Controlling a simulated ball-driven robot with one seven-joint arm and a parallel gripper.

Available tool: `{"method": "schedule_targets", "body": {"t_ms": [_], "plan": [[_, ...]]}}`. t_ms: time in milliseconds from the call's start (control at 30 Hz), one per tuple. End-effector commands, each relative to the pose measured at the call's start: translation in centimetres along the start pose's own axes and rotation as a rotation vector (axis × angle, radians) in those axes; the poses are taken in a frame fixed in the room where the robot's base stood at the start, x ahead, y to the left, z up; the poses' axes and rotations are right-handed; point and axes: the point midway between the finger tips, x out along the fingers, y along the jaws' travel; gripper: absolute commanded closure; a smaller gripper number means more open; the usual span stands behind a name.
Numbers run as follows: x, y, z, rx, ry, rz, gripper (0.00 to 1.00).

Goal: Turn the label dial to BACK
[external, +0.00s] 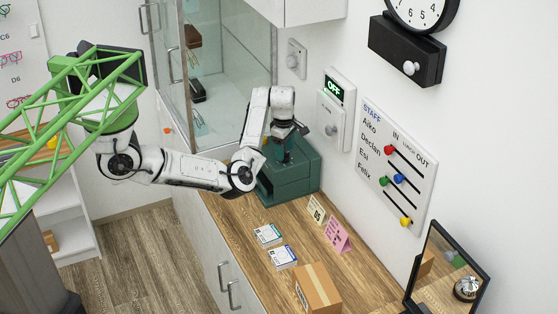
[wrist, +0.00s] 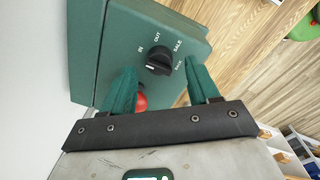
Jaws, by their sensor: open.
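The label dial (wrist: 158,60) is a black round knob on a dark green machine (wrist: 185,22). The words IN, OUT, SALE and BACK stand around it, with BACK at its right. A small pale mark shows on the knob's lower left; I cannot tell exactly which word it points to. My gripper (wrist: 159,66) is open, its two green fingers apart on either side of the dial in the wrist view. I cannot tell whether they touch it. In the external view my gripper (external: 285,148) is over the machine (external: 300,178), and the dial is not discernible.
A red knob (wrist: 141,101) is partly hidden behind the left finger. On the wooden counter (external: 235,222) are two label stacks (external: 282,258), a pink card (external: 337,236) and a cardboard box (external: 318,288). A glass cabinet (external: 215,100) stands behind, and the wall is close at right.

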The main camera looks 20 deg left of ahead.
Motion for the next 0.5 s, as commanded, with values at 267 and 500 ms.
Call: {"method": "schedule_targets", "body": {"t_ms": [267, 500], "plan": [[2.1, 0.0, 0.0, 0.001, 0.000, 0.000, 0.40], [2.2, 0.0, 0.0, 0.001, 0.000, 0.001, 0.40]]}}
